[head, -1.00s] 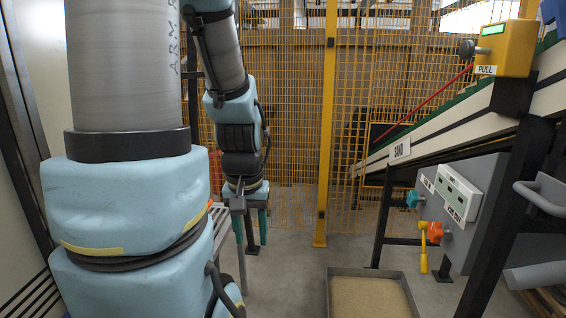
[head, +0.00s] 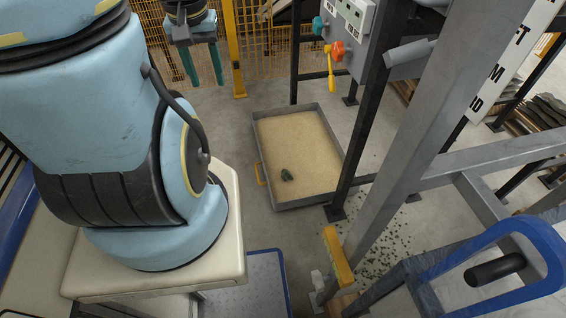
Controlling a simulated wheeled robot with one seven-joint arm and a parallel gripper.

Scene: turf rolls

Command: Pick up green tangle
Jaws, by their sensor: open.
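A small dark lump (head: 287,174), greyish green, lies on the sand in the tray (head: 276,208), near the tray's front left. It may be the green tangle; it is too small to make out strands. My gripper (head: 205,82) hangs at the top of the head view, left of the tray and apart from it. Its two teal fingers point down and are spread, with only floor and fence showing between them. The dark lump is well to the right of and below my gripper in the picture.
Steel posts (head: 375,160) and a grey box with an orange knob (head: 338,49) stand right of the tray. Green bits (head: 385,240) litter the floor there. A blue-framed part (head: 500,250) fills the lower right. Yellow mesh fence (head: 262,35) stands behind. Floor left of the tray is clear.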

